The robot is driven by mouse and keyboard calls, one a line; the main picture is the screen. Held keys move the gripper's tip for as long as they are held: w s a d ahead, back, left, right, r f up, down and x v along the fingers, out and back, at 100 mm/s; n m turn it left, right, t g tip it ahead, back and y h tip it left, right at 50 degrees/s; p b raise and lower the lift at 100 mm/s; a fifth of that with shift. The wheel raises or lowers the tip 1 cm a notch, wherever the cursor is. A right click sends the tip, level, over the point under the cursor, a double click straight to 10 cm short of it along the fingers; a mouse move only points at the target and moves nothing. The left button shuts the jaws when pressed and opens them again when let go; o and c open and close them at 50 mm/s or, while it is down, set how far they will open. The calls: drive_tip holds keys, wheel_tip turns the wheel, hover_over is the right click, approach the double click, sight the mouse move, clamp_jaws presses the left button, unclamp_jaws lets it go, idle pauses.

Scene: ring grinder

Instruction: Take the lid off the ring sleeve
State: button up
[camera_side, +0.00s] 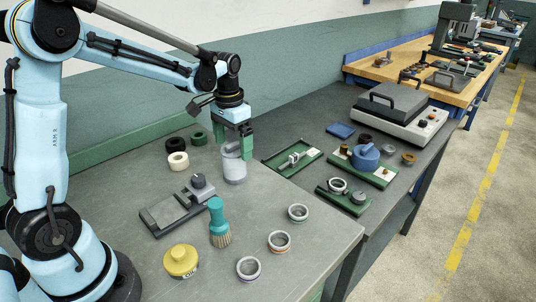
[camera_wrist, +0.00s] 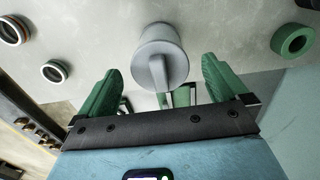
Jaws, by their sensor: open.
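The ring sleeve (camera_side: 235,172) is a grey upright cylinder on the grey bench, below my gripper. Its grey lid (camera_wrist: 161,68) has a raised fin-like grip and shows in the wrist view between my fingers. In the side view the lid is partly hidden by my gripper. My gripper (camera_side: 232,148) has green fingers, is open, and stands over the top of the sleeve. In the wrist view the fingers of my gripper (camera_wrist: 159,66) are spread on either side of the lid's grip, with a visible gap on each side.
A green ring (camera_side: 199,138), black ring (camera_side: 175,145) and white ring (camera_side: 178,161) lie left of the sleeve. A green tray (camera_side: 268,162) is close on its right.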

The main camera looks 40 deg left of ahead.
drive_tip(key=shift+f, duration=0.2)
drive_tip(key=c, duration=1.1)
drive_tip(key=shift+r, duration=0.1)
